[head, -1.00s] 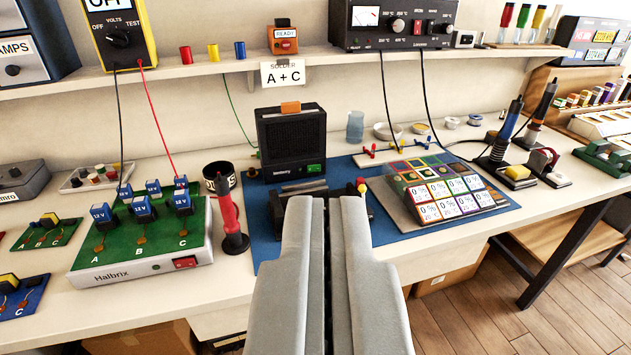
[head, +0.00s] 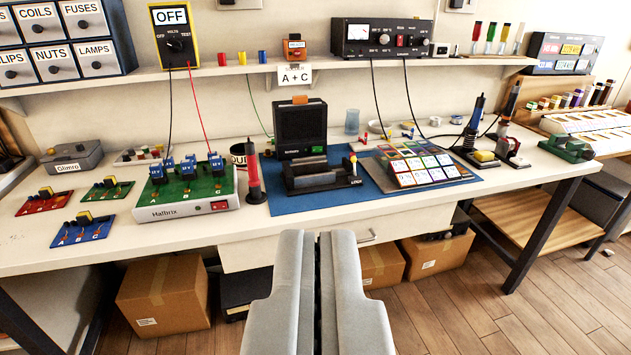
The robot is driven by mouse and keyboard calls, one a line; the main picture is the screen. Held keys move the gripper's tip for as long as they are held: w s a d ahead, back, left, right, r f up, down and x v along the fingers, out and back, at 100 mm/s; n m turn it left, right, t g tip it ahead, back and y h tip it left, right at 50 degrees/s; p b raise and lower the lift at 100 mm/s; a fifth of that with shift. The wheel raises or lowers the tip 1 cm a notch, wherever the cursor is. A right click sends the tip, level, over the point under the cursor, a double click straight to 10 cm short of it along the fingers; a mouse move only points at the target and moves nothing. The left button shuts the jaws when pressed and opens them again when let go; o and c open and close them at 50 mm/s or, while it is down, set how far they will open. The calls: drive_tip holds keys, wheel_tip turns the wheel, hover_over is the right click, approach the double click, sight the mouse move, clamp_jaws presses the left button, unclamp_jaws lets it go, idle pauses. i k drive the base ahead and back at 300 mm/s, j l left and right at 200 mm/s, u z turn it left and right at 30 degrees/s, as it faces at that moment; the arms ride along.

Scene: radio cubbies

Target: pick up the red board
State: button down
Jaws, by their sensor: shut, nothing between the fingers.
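The red board (head: 44,202) lies flat at the left end of the white bench, with a small yellow-topped part standing on it. A green board (head: 107,190) lies to its right and a blue board (head: 82,229) lies in front, nearer the bench edge. All three are apart from my gripper. My gripper (head: 317,238) is shut and empty, in front of the bench's front edge at the middle of the picture, well to the right of the red board.
The green Halbrix test stand (head: 187,210) sits right of the boards. A grey box (head: 72,158) stands behind the red board. A blue mat (head: 330,200) holds a vise-like fixture (head: 322,178) and a label tray (head: 432,172). Cardboard boxes (head: 163,295) are under the bench.

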sight(49, 200)
drive_tip(key=u, duration=1.35)
